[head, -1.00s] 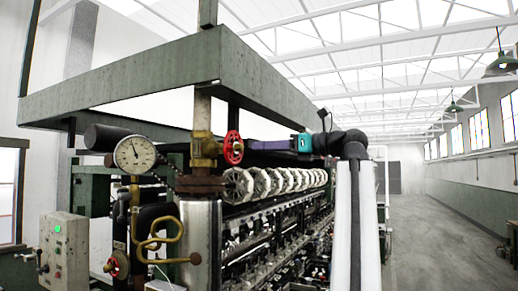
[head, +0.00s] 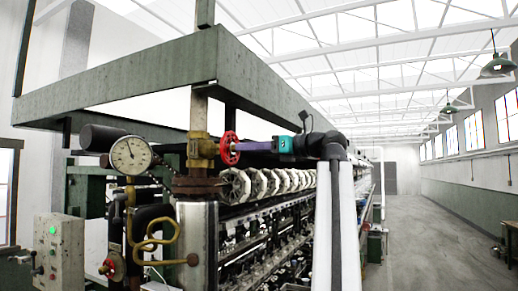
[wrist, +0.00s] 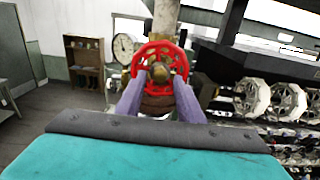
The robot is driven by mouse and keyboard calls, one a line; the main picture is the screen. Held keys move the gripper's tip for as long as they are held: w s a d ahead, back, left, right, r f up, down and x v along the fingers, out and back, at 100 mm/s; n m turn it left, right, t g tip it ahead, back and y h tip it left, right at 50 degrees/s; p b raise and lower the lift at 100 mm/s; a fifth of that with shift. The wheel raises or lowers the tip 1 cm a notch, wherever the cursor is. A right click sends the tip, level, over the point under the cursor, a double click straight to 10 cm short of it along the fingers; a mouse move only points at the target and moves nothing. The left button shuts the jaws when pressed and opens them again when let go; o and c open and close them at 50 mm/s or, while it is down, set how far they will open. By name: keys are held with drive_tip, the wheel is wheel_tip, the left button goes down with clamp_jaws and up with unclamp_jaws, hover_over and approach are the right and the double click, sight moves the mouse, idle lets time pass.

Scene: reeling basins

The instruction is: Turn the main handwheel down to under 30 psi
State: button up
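The red main handwheel (head: 229,148) sits on a brass valve (head: 201,146) on the upright pipe. In the wrist view the handwheel (wrist: 159,47) is straight ahead, face on. My gripper (head: 240,147) has purple fingers and a teal body and points left at the wheel. In the wrist view my gripper (wrist: 160,88) has its two fingers apart, overlapping the wheel's lower left and lower right. Whether they touch the rim I cannot tell. The round white pressure gauge (head: 131,155) has its needle up and slightly left; its numbers are too small to read.
A smaller red handwheel (head: 113,267) is low at left, near a curled brass pipe (head: 152,240). A grey control box (head: 59,256) with a green light stands at far left. A row of pale reels (head: 265,182) runs behind my arm. The aisle floor (head: 445,235) at right is clear.

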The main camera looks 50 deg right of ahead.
drive_tip(key=shift+x, duration=1.45)
drive_tip(key=c, duration=0.9)
drive_tip(key=shift+o, duration=0.2)
drive_tip(key=shift+m, duration=3.1)
drive_tip(key=o, duration=0.9)
drive_tip(key=shift+c, duration=0.2)
drive_tip(key=shift+v, duration=1.5)
